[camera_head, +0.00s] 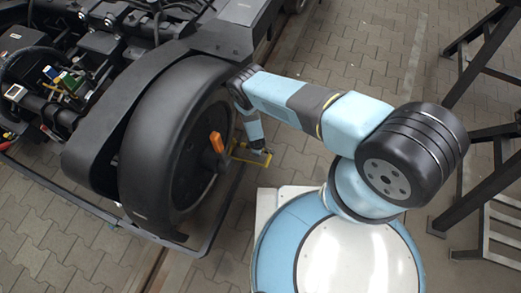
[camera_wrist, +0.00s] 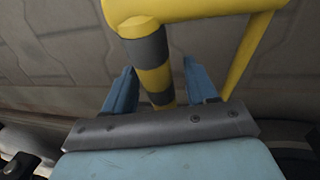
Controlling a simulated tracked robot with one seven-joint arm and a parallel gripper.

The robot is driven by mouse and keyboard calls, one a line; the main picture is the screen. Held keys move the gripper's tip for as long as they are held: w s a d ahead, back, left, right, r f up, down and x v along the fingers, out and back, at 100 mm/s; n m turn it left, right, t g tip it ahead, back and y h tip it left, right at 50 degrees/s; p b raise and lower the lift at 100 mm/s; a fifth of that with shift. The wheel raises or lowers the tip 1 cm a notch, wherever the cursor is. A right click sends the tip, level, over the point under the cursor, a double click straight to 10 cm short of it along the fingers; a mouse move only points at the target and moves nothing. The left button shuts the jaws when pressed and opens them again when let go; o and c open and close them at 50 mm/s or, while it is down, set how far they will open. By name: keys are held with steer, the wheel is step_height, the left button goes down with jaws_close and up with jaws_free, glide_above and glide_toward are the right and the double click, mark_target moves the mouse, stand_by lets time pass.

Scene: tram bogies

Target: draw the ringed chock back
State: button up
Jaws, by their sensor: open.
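A yellow frame of tube (camera_head: 240,154), which looks like part of the chock, shows low beside the big dark wheel (camera_head: 180,150) in the head view. In the wrist view a yellow bar with grey bands (camera_wrist: 152,62) stands between my fingers, joined to a yellow cross tube (camera_wrist: 200,10). My gripper (camera_wrist: 158,80) is open, with one blue finger on each side of the banded bar. I cannot tell whether either finger touches it. In the head view my gripper (camera_head: 260,150) is small at the yellow frame's right end. The chock's body is mostly hidden.
The bogie frame (camera_head: 95,45) with cables and small coloured parts fills the upper left. An orange lever (camera_head: 217,142) sits at the wheel's hub. Dark metal stands (camera_head: 480,170) are at the right. Paved floor (camera_head: 350,45) lies open at the top middle.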

steer(key=shift+c, duration=0.3)
steer(key=shift+s, duration=0.1)
jaws_close()
